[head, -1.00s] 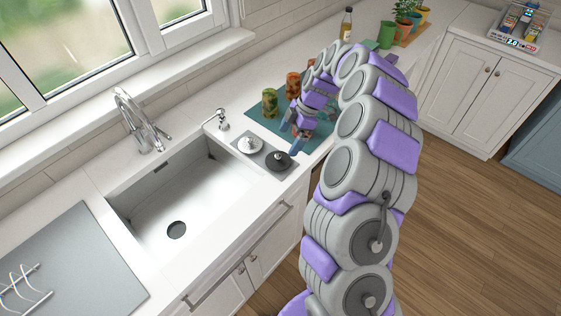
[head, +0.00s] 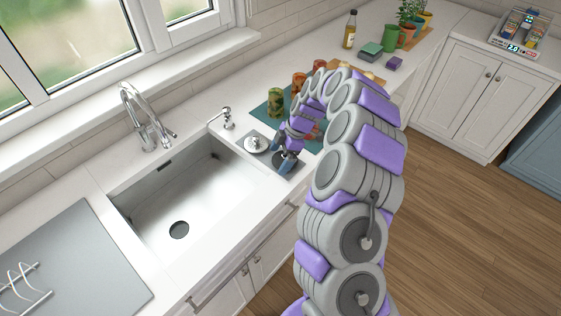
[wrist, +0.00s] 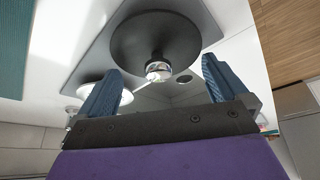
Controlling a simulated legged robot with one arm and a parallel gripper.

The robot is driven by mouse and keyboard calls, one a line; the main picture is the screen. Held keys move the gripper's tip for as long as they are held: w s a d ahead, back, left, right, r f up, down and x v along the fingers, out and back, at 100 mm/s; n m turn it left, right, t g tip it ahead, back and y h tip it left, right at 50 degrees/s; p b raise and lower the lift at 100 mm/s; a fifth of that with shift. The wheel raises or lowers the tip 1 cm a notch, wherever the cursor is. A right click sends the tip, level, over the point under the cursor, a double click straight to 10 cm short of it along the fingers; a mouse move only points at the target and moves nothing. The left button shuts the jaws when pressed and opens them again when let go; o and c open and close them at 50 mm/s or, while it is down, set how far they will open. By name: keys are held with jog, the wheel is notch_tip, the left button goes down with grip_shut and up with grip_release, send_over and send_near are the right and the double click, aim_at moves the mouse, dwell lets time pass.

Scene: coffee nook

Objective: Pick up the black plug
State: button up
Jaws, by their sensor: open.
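The black plug (wrist: 152,38) is a round dark disc with a shiny metal knob, lying on a grey mat (wrist: 85,50) beside the sink. In the head view the plug (head: 285,158) is partly hidden by my gripper (head: 286,164). My gripper is open, and in the wrist view its two blue fingers (wrist: 160,88) stand apart on either side of the knob, which shows between them. I cannot tell whether the fingers touch the plug. A light metal plug (head: 257,143) lies on the same mat, to the left of the black one.
The sink (head: 185,205) lies to the left of the mat, with a tap (head: 145,120) behind it and a soap dispenser (head: 227,118) near its corner. A patterned cup (head: 275,100) stands on a teal mat (head: 260,112) behind. A bottle (head: 349,30) stands farther back.

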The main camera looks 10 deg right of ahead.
aim_at(282, 155)
jog(key=shift+d, duration=1.25)
jog(key=c, duration=0.5)
jog(key=shift+c, duration=0.8)
jog(key=shift+a, duration=0.1)
jog(key=shift+c, duration=0.8)
jog(key=shift+a, duration=0.8)
jog(key=shift+d+r, duration=0.1)
jog(key=shift+r, duration=0.45)
jog(key=p+v, duration=0.1)
jog(key=v, duration=0.2)
jog(key=s, duration=0.4)
jog(key=s+d, duration=0.1)
jog(key=s, duration=0.1)
jog(key=shift+r+p, duration=0.25)
jog(key=shift+p, duration=0.05)
jog(key=s+d, duration=0.3)
jog(key=s, duration=0.6)
jog(key=shift+s+r+p, duration=0.2)
jog(key=shift+r+p, duration=0.15)
jog(key=shift+p, duration=0.1)
